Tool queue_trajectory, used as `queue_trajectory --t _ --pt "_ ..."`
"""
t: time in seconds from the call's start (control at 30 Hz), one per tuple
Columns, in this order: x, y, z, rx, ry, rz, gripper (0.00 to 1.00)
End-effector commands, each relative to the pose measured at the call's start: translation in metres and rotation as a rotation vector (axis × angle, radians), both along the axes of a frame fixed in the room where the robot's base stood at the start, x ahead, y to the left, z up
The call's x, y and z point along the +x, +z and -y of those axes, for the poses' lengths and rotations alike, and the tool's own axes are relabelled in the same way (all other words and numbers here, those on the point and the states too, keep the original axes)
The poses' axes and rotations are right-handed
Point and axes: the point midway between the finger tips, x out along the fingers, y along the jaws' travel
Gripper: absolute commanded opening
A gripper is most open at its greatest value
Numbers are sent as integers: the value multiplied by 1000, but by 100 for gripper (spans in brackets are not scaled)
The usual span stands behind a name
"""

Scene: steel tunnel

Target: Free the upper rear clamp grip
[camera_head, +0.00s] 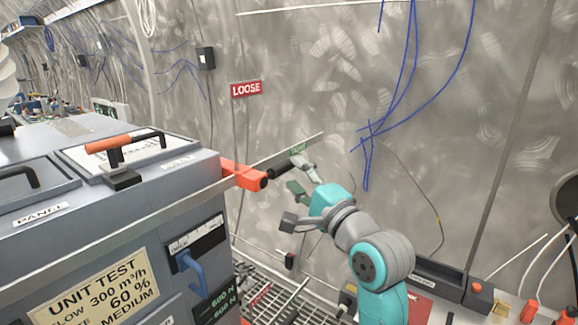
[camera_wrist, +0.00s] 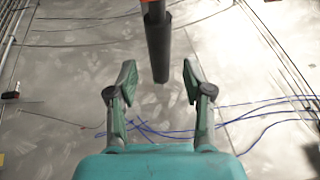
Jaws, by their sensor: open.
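The orange clamp (camera_head: 243,176) sits on the upper corner of the grey unit, on a metal strip. Its black grip (camera_head: 278,171) sticks out to the right, towards my gripper (camera_head: 297,176). In the wrist view the black cylindrical grip (camera_wrist: 158,48) comes down from the top, with a bit of orange above it. My gripper is open there, its two green-grey fingers (camera_wrist: 159,84) apart. The grip's end lies between the fingertips in the picture, with clear space on both sides. I cannot tell how deep it is between them; no contact shows.
A red LOOSE sign (camera_head: 247,89) stands behind the clamp. The unit's top has a black and orange handle (camera_head: 124,143); a blue lever (camera_head: 192,272) is on its side. Blue cables (camera_head: 372,130) hang on the metal wall. A grated floor (camera_head: 275,298) lies below.

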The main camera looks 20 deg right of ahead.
Motion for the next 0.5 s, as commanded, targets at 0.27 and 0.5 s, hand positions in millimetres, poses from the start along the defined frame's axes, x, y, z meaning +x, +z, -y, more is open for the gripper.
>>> queue_trajectory --t 0.27,0.5 --pt "34 6 -8 -1 0 0 51" --pt "42 8 -10 -1 0 0 51"
